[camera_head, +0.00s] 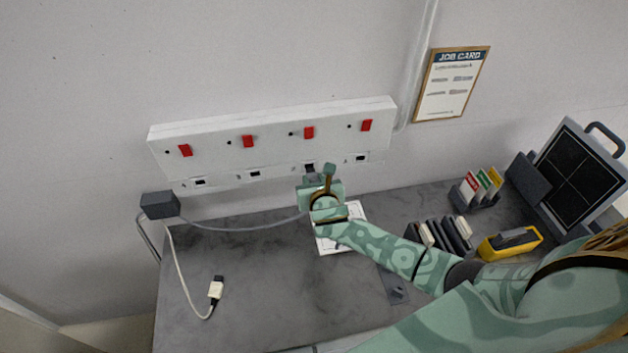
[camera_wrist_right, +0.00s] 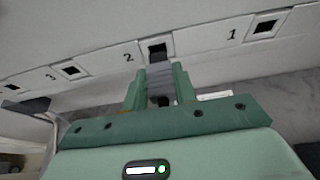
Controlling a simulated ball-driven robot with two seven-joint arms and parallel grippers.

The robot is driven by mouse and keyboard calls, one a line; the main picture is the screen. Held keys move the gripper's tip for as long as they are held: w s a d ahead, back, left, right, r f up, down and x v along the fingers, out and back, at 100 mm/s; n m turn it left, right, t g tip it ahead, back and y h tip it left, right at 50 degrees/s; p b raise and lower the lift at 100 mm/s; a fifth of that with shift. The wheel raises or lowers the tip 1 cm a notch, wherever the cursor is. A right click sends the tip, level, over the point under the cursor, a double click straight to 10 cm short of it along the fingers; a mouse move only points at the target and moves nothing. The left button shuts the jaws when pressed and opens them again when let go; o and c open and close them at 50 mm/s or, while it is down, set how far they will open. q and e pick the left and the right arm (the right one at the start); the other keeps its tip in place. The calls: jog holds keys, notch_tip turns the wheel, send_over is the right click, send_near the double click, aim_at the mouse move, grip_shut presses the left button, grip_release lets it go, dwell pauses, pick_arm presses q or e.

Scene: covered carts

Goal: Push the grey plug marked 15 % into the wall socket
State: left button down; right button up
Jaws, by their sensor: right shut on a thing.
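The wall socket unit (camera_head: 270,137) is a long white box with red switches and a row of small dark openings below. My right gripper (camera_head: 312,178) is at the opening numbered 2, which shows in the right wrist view (camera_wrist_right: 157,48). In that view the right gripper (camera_wrist_right: 160,88) is shut on a grey plug (camera_wrist_right: 159,84). The plug points at opening 2, its front end very close to it; I cannot tell whether they touch. Its marking is not readable. A grey cable runs left from the gripper towards a dark grey box (camera_head: 160,205). My left gripper is not in view.
A white plug (camera_head: 216,289) on a white cable lies on the grey bench (camera_head: 270,285). A white sheet (camera_head: 335,244) lies beneath my right gripper. A yellow device (camera_head: 510,243), card holders and an open case (camera_head: 583,170) stand at right. The bench's front left is mostly clear.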

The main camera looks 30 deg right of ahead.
aim_at(311, 170)
jog(key=shift+w+d+b, duration=0.2)
jog(key=shift+w+d, duration=0.05)
jog(key=shift+w, duration=0.55)
jog(key=shift+w+d+b, duration=0.15)
jog(key=shift+w+d, duration=0.05)
jog(key=shift+w, duration=0.6)
jog(key=o, duration=1)
jog(key=shift+o, duration=0.2)
jog(key=shift+s+a+r, duration=0.1)
jog(key=shift+s+r, duration=0.05)
jog(key=shift+s, duration=0.15)
jog(key=p+v, duration=0.2)
jog(key=v, duration=1.3)
jog(key=shift+s, duration=0.3)
